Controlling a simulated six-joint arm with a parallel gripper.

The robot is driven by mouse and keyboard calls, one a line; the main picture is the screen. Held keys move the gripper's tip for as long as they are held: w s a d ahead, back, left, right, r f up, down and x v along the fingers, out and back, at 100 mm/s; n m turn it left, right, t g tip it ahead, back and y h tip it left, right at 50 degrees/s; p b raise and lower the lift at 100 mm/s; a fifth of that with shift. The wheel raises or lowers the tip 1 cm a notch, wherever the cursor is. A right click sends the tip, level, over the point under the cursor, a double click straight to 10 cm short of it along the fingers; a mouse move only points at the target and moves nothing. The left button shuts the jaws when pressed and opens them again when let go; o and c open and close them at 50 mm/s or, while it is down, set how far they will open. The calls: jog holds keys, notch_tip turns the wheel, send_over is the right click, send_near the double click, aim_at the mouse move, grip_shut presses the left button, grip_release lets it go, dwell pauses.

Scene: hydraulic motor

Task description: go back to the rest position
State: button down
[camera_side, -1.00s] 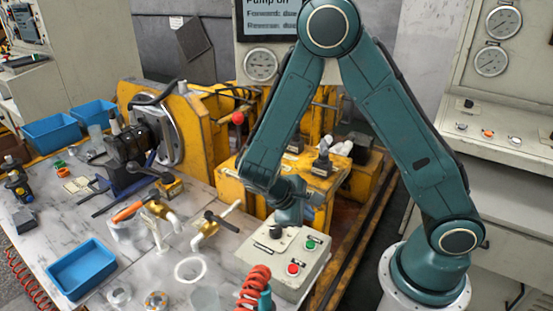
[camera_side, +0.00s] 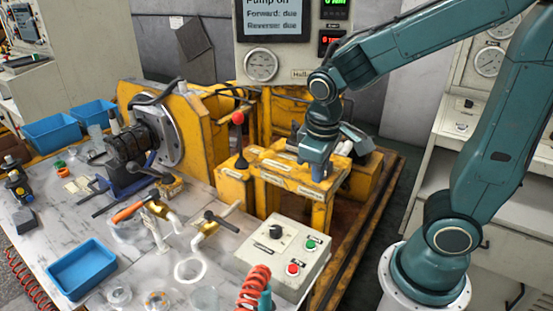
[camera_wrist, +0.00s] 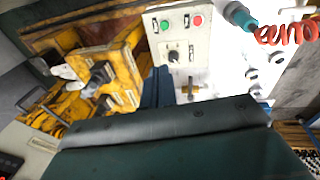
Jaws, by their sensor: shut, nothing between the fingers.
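My gripper (camera_side: 316,172) is at the yellow lever stand (camera_side: 262,172) in the side view, in front of its right part. It is shut and empty, pointing down. Whether it touches the stand cannot be told. In the wrist view the blue-grey fingers (camera_wrist: 157,88) show past the dark wrist housing, with the yellow stand (camera_wrist: 118,65) to their left. The grey control box (camera_side: 283,262) with its knob and its green and red buttons stands on the bench, apart from my gripper. It also shows in the wrist view (camera_wrist: 190,55).
A red coiled hose (camera_side: 256,285) stands at the bench's front. Yellow-bodied valves (camera_side: 203,236), a blue tray (camera_side: 82,268) and the motor fixture (camera_side: 130,148) occupy the bench. A gauge cabinet stands right.

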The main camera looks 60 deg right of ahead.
jog(key=s+a+r+t+y, duration=0.2)
jog(key=s+r+t, duration=0.2)
jog(key=s+r, duration=0.3)
jog(key=shift+s+r+m+t, duration=0.3)
jog(key=shift+s+r, duration=0.1)
jog(key=shift+r, duration=0.4)
